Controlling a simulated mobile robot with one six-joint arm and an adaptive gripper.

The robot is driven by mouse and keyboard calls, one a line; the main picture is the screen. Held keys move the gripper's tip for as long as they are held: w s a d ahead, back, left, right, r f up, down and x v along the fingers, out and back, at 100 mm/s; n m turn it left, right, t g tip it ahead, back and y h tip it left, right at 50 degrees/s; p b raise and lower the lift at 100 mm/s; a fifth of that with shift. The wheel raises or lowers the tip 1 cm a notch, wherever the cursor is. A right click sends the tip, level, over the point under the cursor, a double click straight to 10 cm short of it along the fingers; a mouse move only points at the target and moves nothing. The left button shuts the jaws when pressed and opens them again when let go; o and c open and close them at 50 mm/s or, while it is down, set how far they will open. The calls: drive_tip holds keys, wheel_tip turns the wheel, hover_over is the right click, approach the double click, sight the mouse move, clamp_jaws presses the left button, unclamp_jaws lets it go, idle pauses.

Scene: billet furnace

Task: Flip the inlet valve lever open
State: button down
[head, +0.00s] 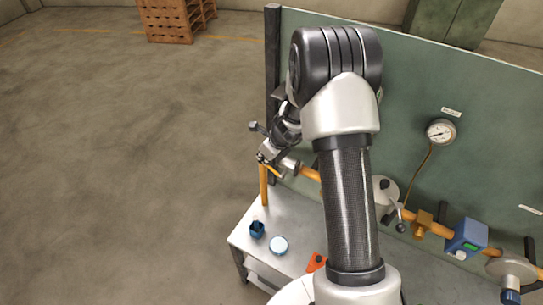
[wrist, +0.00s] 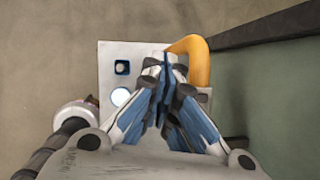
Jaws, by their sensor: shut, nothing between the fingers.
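My gripper (head: 264,158) is at the left end of the orange pipe, above the table's far left part. In the wrist view its fingers (wrist: 166,62) are closed together with nothing between them. A silver fitting (head: 290,165) sits on the pipe just right of the fingers, partly hidden by my arm. A small grey knob (head: 252,126) shows up and left of the fingers; I cannot tell whether it belongs to the inlet valve lever. No inlet label is readable.
The orange pipe (wrist: 196,58) bends down beside the fingers. A blue cup (head: 257,229), a pale round dish (head: 279,245) and an orange item (head: 316,262) are on the table (head: 245,236). A gauge (head: 440,131), a knobbed lever (head: 396,217) and a blue box (head: 467,236) are right of my arm.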

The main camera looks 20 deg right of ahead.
drive_tip(key=shift+w+a+f, duration=0.6)
drive_tip(key=shift+w+f, duration=0.15)
drive_tip(key=shift+f, duration=0.1)
drive_tip(key=shift+a+b+x, duration=0.25)
drive_tip(key=shift+b+x, duration=0.15)
drive_tip(key=shift+x, duration=0.75)
drive_tip(key=shift+w, duration=0.15)
drive_tip(key=shift+r, duration=0.15)
drive_tip(key=shift+r+p, duration=0.35)
drive_tip(key=w+a+r+p, duration=0.2)
drive_tip(key=a+r+p, duration=0.2)
drive_tip(key=r, duration=0.7)
drive_tip(key=shift+p, duration=0.5)
drive_tip(key=shift+a+r, duration=0.1)
drive_tip(key=shift+r, duration=0.05)
